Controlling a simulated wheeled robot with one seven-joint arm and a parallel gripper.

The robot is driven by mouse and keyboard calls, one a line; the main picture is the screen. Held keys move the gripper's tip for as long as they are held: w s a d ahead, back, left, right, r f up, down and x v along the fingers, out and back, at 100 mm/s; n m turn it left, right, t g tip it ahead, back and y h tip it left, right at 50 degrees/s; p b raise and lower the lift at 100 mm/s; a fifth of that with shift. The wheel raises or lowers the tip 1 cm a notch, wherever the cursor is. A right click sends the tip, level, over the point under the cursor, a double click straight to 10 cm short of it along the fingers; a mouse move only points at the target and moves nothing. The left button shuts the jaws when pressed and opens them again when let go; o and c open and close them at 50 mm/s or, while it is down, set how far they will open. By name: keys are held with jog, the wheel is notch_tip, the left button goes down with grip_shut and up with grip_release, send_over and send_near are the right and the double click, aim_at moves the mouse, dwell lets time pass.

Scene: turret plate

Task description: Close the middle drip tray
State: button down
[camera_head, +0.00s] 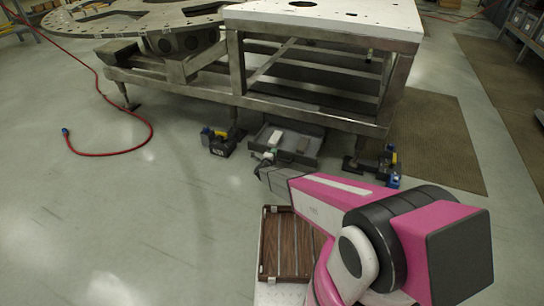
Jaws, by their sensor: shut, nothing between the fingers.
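The drip tray (314,158) is a grey, shallow box low under the front of the steel frame. It sticks out toward me, and a pale block and a darker small item lie in it. My gripper (262,160) is at the tray's front left corner. Its fingers are small in the picture and look shut, with nothing held. I cannot tell whether they touch the tray. My pink and grey arm reaches in from the lower right. How far the tray reaches back under the frame is hidden in shadow.
The steel frame (240,100) carries a white plate (330,18) and a round turret plate (130,22). Dark units with yellow and blue parts stand left (218,142) and right (390,165) of the tray. A red hose (115,152) lies on the left floor, otherwise clear.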

send_near(286, 135)
jog(key=w+d+r, duration=0.1)
jog(key=w, duration=0.2)
jog(key=w+d+r, duration=0.1)
jog(key=w+r, duration=0.1)
jog(key=w, duration=0.1)
jog(key=w+d+r, duration=0.1)
jog(key=w, duration=0.2)
jog(key=shift+w+d+r, duration=0.3)
jog(key=shift+w+d, duration=0.05)
jog(key=shift+w, duration=0.05)
